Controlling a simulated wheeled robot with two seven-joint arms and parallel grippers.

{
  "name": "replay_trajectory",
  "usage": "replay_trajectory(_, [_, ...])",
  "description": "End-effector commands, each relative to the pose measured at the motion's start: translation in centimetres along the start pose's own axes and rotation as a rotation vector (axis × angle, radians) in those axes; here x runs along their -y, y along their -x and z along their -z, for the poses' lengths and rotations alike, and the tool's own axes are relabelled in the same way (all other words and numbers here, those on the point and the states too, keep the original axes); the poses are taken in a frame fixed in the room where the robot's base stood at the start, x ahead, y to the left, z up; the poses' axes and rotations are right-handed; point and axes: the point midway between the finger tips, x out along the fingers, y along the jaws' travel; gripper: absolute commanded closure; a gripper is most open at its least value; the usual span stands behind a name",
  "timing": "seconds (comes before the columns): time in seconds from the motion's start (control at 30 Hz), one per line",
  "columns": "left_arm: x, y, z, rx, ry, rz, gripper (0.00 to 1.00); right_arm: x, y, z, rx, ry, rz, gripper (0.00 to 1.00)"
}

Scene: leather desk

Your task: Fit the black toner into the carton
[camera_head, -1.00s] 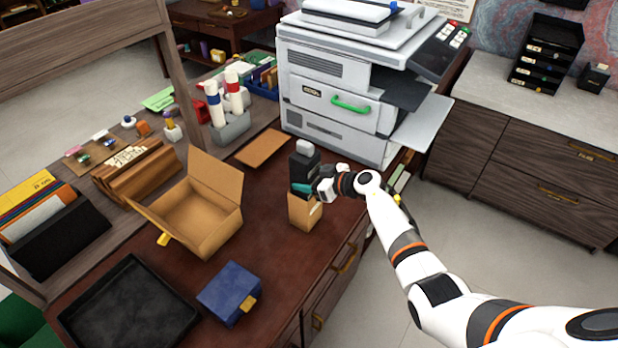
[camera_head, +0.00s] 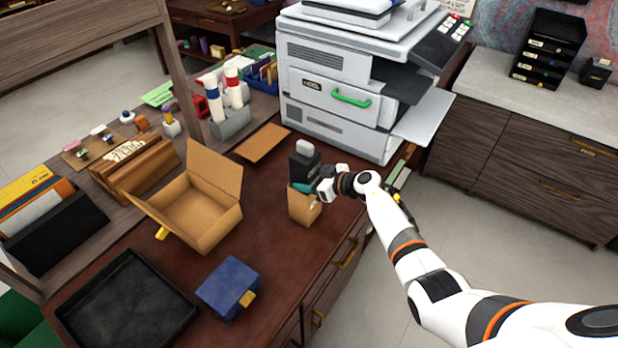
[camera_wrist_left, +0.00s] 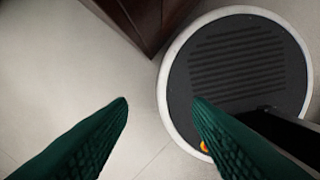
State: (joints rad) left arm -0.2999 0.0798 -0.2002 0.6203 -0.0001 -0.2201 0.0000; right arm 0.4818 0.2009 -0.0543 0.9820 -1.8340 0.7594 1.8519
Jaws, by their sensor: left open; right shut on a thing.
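The black toner (camera_head: 304,168) is a dark upright block with a light grey cap, near the right edge of the desk. A small brown open carton (camera_head: 304,210) stands directly below it in the head view. The toner's lower end is hidden by the carton and fingers, so I cannot tell how deep it sits. My right gripper (camera_head: 303,188), with teal fingers, is shut on the toner at the carton's mouth. My left gripper (camera_wrist_left: 160,103) shows only in the left wrist view, open and empty above the floor.
A larger open cardboard box (camera_head: 200,212) stands left of the carton. A blue box (camera_head: 228,287) and a black tray (camera_head: 72,312) lie in front. The printer (camera_head: 340,95) stands behind, with a flat brown piece (camera_head: 262,143) before it. Bare desk surrounds the carton.

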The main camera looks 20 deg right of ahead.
Motion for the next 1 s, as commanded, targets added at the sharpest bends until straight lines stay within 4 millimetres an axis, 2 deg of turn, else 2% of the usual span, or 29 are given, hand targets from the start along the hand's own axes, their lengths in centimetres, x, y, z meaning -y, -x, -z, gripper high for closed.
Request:
replay_trajectory(0.2, [0.0, -0.4, 0.0, 0.000, 0.000, 0.000, 0.54, 0.1, -0.2, 0.5, 0.001, 0.001, 0.001, 0.74])
replay_trajectory(0.23, [0.0, -0.4, 0.0, 0.000, 0.000, 0.000, 0.54, 0.1, -0.2, 0.5, 0.001, 0.001, 0.001, 0.35])
replay_trajectory(0.37, [0.0, -0.3, 0.0, 0.000, 0.000, 0.000, 0.54, 0.0, -0.2, 0.5, -0.001, 0.001, 0.001, 0.14])
replay_trajectory(0.4, [0.0, -0.3, 0.0, 0.000, 0.000, 0.000, 0.54, 0.0, -0.2, 0.6, -0.001, 0.000, 0.001, 0.11])
replay_trajectory(0.67, [0.0, -0.3, 0.0, 0.000, 0.000, 0.000, 0.54, 0.0, -0.1, 0.7, -0.003, 0.000, 0.000, 0.11])
replay_trajectory(0.77, [0.0, -0.1, 0.0, 0.000, 0.000, 0.000, 0.54, 0.1, 0.4, 0.6, -0.003, 0.001, 0.001, 0.11])
replay_trajectory(0.87, [0.0, 0.2, 0.0, 0.000, 0.000, 0.000, 0.54, 0.1, 1.8, 0.6, -0.003, 0.002, 0.002, 0.11])
replay_trajectory(1.0, [0.0, 0.8, -0.1, 0.000, 0.000, 0.000, 0.54, 0.2, 4.7, 0.6, -0.004, 0.002, 0.003, 0.11])
